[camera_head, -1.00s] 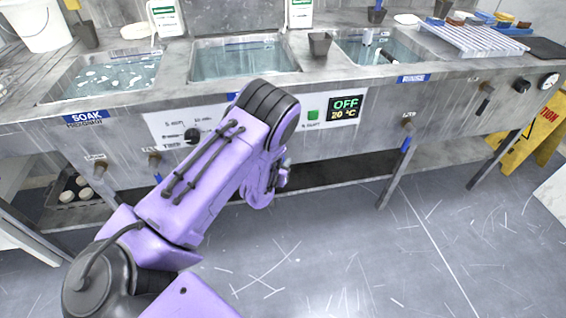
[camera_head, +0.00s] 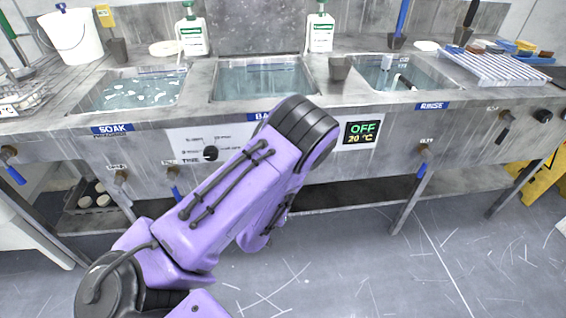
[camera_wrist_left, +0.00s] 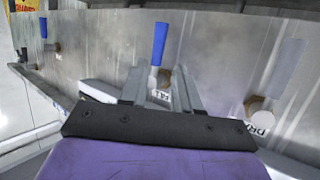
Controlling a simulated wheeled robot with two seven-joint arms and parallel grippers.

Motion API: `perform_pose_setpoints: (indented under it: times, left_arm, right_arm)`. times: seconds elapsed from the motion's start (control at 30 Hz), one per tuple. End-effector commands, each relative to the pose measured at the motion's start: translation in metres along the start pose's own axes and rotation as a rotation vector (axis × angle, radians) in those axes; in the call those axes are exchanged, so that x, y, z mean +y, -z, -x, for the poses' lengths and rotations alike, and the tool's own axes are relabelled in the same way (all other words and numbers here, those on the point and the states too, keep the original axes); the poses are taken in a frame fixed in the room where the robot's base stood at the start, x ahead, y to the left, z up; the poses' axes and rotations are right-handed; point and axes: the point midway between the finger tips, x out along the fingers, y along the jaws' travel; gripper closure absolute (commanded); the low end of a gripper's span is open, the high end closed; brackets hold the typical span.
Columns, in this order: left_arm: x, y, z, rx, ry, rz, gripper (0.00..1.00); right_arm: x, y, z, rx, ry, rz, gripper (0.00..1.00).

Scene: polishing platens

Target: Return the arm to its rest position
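My left arm (camera_head: 225,205), purple with black joints, comes in from the lower left of the head view and bends down in front of the sink bench. Its hand is mostly hidden behind the forearm there. In the left wrist view my left gripper (camera_wrist_left: 160,85) shows two grey fingers set apart with nothing held between them. A blue valve handle (camera_wrist_left: 158,42) with a label below it stands beyond the fingertips, against the metal panel; I cannot tell the exact gap. My right gripper is in neither view.
The steel bench carries a soak basin (camera_head: 135,92), a middle basin (camera_head: 262,82) and a rinse basin (camera_head: 390,74). Valves line its front panel (camera_head: 465,135). A white bucket (camera_head: 72,38) stands at the back left. Open floor (camera_head: 400,275) lies at the lower right.

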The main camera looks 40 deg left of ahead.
Motion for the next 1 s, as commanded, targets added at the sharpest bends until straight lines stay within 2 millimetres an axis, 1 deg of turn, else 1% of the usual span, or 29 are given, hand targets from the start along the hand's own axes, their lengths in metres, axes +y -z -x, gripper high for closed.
perform_pose_setpoints:
  times: [0.47,0.53,0.57,0.67,0.7,0.73,0.77,0.8,0.83,0.9,0.93,1.0]
  left_arm:
    - [0.000,-0.002,-0.001,-0.007,-0.001,0.005,0.69]
    - [-0.004,-0.014,0.004,-0.064,0.026,0.012,0.69]
    - [-0.007,-0.026,0.012,-0.114,0.051,0.023,0.69]
    - [-0.011,-0.064,0.068,-0.346,0.147,0.087,0.69]
    - [-0.011,-0.078,0.096,-0.445,0.184,0.112,0.69]
    - [-0.011,-0.089,0.118,-0.517,0.212,0.131,0.69]
    - [-0.010,-0.096,0.139,-0.580,0.234,0.147,0.69]
    - [-0.008,-0.105,0.166,-0.659,0.263,0.165,0.69]
    - [-0.006,-0.108,0.185,-0.708,0.279,0.175,0.69]
    - [-0.003,-0.113,0.219,-0.793,0.306,0.195,0.69]
    - [-0.002,-0.115,0.229,-0.817,0.312,0.202,0.69]
    - [-0.001,-0.117,0.239,-0.841,0.316,0.209,0.69]
  right_arm:
    - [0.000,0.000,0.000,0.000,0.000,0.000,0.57]
    - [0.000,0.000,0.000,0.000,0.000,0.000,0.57]
    - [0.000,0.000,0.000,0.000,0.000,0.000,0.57]
    - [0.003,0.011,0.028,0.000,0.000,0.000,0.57]
    - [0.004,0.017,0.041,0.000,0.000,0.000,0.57]
    - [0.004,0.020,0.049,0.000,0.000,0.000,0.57]
    - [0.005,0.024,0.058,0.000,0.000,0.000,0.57]
    - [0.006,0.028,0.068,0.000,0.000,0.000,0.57]
    - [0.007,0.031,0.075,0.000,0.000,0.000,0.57]
    - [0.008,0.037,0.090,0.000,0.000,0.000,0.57]
    - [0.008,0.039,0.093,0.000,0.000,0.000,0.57]
    - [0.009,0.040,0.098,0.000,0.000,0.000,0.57]
